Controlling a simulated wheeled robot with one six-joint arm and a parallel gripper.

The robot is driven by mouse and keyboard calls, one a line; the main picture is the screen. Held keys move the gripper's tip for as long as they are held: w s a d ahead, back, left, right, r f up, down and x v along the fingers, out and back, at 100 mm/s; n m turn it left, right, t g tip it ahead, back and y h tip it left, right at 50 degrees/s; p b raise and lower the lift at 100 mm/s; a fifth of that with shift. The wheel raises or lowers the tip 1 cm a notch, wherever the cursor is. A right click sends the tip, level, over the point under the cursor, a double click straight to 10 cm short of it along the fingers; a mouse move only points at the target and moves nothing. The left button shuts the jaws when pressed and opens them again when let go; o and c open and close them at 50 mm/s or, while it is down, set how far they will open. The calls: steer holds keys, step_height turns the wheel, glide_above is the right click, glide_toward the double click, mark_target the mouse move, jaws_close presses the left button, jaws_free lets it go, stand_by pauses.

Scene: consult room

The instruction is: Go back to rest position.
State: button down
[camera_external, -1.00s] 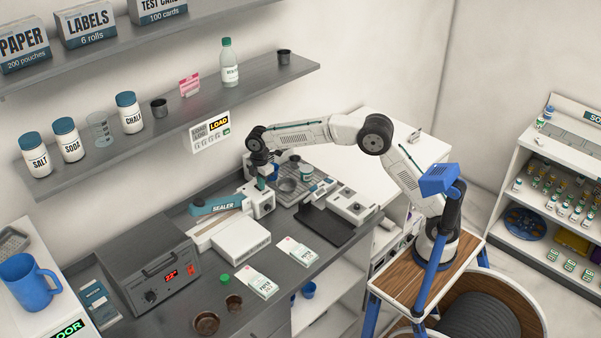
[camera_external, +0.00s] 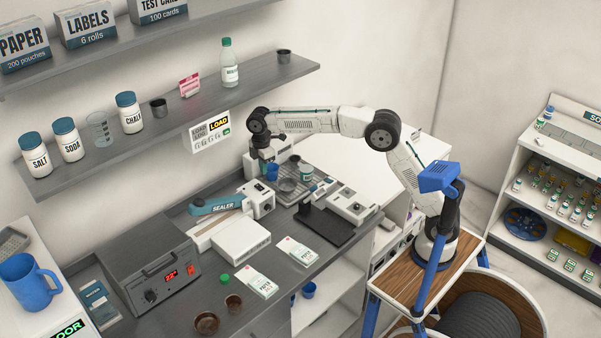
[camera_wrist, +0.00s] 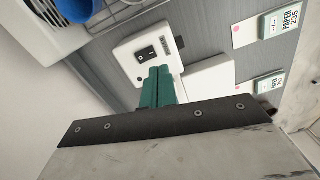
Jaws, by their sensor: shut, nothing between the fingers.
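My gripper (camera_external: 263,167) points down from the wrist over the back of the counter, behind the white and teal sealer (camera_external: 213,205). In the wrist view its teal fingers (camera_wrist: 157,86) are together, with nothing between them. They show against the sealer's white end (camera_wrist: 140,50) with its black switch. The gripper appears raised above the sealer, but the exact gap cannot be told. A blue cup (camera_external: 272,172) is close beside the fingertips in the external view.
A shelf (camera_external: 180,122) with jars runs along the wall above the counter. A wire rack (camera_external: 290,186), a bottle (camera_external: 305,172) and a black plate (camera_external: 330,228) stand right of the sealer. Two paper packs (camera_external: 262,285) (camera_external: 297,251) lie in front.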

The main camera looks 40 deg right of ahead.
steer(key=s+d+m, duration=0.5)
steer(key=s+d, duration=0.6)
steer(key=s, duration=0.3)
steer(key=s+d+f+m+t, duration=0.1)
steer(key=s+d+m, duration=0.4)
steer(key=s+d, duration=0.5)
steer(key=s+d+m, duration=0.6)
steer(key=s+d, duration=0.5)
steer(key=s, duration=0.7)
steer(key=shift+s+d+f+t, duration=0.25)
steer(key=shift+d+f+t, duration=0.05)
steer(key=shift+d+f, duration=0.1)
